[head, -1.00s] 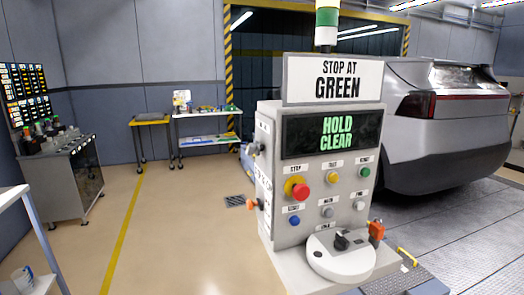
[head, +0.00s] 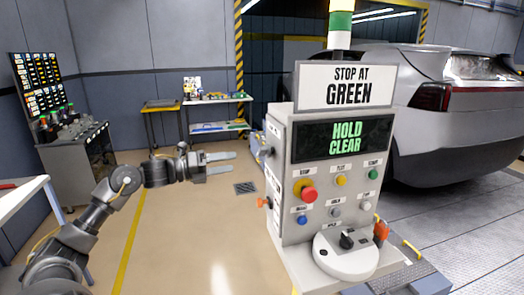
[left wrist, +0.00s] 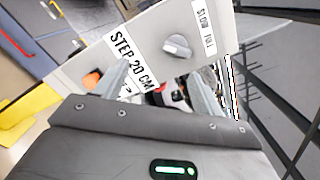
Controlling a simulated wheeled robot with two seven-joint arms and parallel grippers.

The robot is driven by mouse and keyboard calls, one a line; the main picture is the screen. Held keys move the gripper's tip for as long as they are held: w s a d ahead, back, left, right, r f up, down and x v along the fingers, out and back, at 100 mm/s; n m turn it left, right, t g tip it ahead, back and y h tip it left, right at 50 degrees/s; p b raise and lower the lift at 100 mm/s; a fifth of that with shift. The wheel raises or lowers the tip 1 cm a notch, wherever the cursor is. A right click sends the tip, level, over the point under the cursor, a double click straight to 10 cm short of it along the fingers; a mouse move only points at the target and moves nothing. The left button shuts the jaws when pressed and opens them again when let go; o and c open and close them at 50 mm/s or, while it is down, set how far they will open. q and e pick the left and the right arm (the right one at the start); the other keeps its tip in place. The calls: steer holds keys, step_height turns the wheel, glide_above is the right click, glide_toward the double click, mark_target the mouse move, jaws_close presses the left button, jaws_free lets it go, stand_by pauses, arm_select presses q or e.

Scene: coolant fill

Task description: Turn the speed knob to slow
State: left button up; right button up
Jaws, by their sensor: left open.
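The speed knob is a round grey knob (left wrist: 177,45) beside the label "SLOW FULL" (left wrist: 203,27) on the console's side panel, in the left wrist view. It shows small and dark in the head view (head: 267,151), high on the console's left side. Which mark it points to, I cannot tell. My left gripper (head: 230,162) is open and empty, left of that side panel and apart from it in the head view. In the left wrist view its fingers (left wrist: 160,80) point toward the panel, with the knob beyond them. My right gripper is not in view.
The console (head: 298,215) has a red stop button (head: 309,194), several small buttons and a screen reading "HOLD CLEAR" (head: 345,138). An orange control (head: 264,203) juts from its left side. A car (head: 440,120) stands behind it. The floor left of the console is clear.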

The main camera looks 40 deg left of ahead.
mark_target(259, 154)
arm_select(q)
steer(key=shift+m+h, duration=0.4)
steer(key=shift+m, duration=0.4)
steer(key=w+d+r+p, duration=0.1)
steer(key=w+d+p, duration=0.2)
steer(key=w+d, duration=0.1)
steer(key=w, duration=0.1)
steer(key=w+d+r+p, duration=0.1)
steer(key=w+d+p, duration=0.1)
steer(key=d, duration=0.1)
steer(key=shift+w+r+p, duration=0.2)
steer(key=shift+r+p, duration=0.1)
steer(key=shift+p, duration=0.05)
steer(key=shift+w+d+f, duration=0.2)
steer(key=shift+w, duration=0.15)
steer(key=c, duration=1)
